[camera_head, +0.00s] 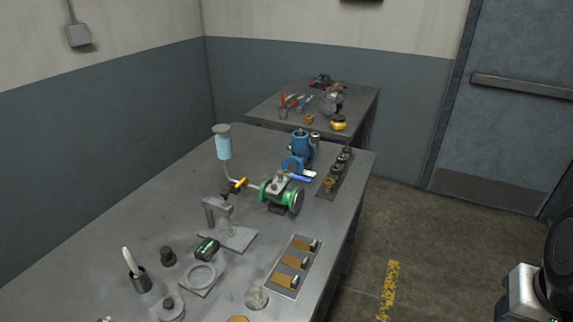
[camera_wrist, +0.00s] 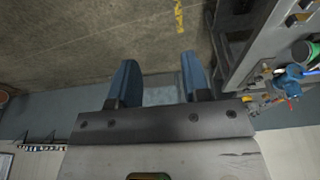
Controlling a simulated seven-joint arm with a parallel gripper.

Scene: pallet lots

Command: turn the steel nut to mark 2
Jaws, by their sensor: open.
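I cannot pick out the steel nut or any numbered mark for certain; the parts are too small. Grey round candidates stand at the front of the near bench in the head view: a stepped round part (camera_head: 171,307), a short cylinder (camera_head: 256,298) and a ring on a square plate (camera_head: 201,276). My gripper (camera_wrist: 158,82) shows in the wrist view with its two blue fingers apart and nothing between them. It is off the bench, over the floor. In the head view only part of my arm shows at the lower right, away from the bench.
The near bench (camera_head: 120,240) also holds a green valve (camera_head: 280,193), a blue pump-like part (camera_head: 301,148), a grey stand (camera_head: 228,232) and a panel with three brown inserts (camera_head: 295,263). A second bench (camera_head: 265,108) with tools stands behind. Open floor lies to the right.

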